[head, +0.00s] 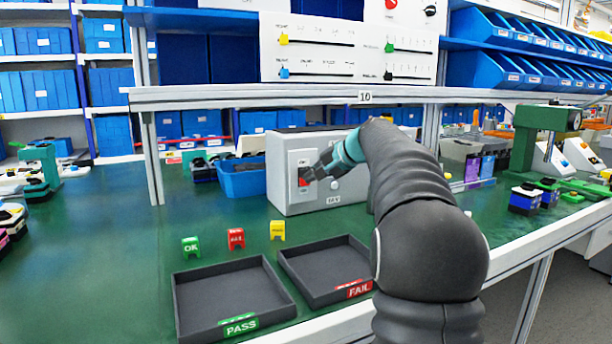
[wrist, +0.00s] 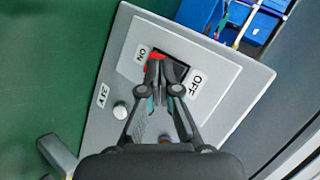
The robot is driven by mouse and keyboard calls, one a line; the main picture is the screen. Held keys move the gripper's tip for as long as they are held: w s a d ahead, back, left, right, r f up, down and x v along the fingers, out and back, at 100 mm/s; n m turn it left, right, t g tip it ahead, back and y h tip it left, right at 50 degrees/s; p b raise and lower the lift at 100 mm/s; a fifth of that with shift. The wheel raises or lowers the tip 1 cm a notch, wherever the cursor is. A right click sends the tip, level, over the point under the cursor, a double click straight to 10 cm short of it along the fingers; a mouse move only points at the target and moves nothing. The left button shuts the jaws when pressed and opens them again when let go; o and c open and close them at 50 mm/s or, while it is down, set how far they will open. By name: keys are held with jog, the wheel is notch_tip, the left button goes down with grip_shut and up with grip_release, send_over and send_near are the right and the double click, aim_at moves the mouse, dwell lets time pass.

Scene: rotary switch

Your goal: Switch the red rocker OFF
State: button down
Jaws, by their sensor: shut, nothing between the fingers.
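The red rocker (head: 304,176) is set in the front of a grey box (head: 290,203) on the green bench. In the wrist view the red rocker (wrist: 154,57) shows beside the ON label (wrist: 141,54); the OFF label (wrist: 195,84) is at the opposite end of its dark frame. My gripper (head: 313,174) is shut and empty, its tips at the rocker. In the wrist view my gripper (wrist: 160,70) covers the middle of the rocker. Whether the tips touch it, and which way it is tilted, I cannot tell.
A round knob (wrist: 120,111) is on the same panel. A blue bin (head: 240,180) stands left of the box. In front are the PASS tray (head: 188,318), the FAIL tray (head: 318,299) and small green, red and yellow tags (head: 278,230). A shelf (head: 240,95) runs above.

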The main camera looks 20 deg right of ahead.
jog(key=shift+s, duration=0.4)
jog(key=shift+f, duration=0.1)
jog(key=s+b, duration=0.2)
jog(key=s, duration=0.1)
jog(key=s+b, duration=0.1)
jog(key=s, duration=0.1)
jog(key=shift+d+f, duration=0.1)
jog(key=shift+f, duration=0.2)
dwell(0.4)
